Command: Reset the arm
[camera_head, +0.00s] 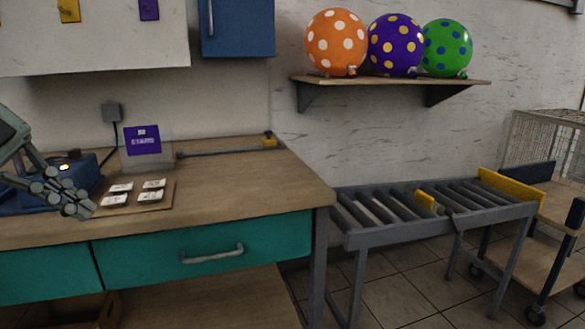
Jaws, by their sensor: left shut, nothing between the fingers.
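My left gripper (78,207) is at the left edge of the view, over the wooden workbench (240,185). It is shut and empty. Its fingertips are near the left side of a small board (133,205) that holds several white cards or buttons with dark print. Part of my left arm hides some of a blue device (85,172) with a small lit spot on top. My right gripper is not in view.
Orange (336,42), purple (396,45) and green (446,47) dotted balloons sit on a wall shelf (400,82).

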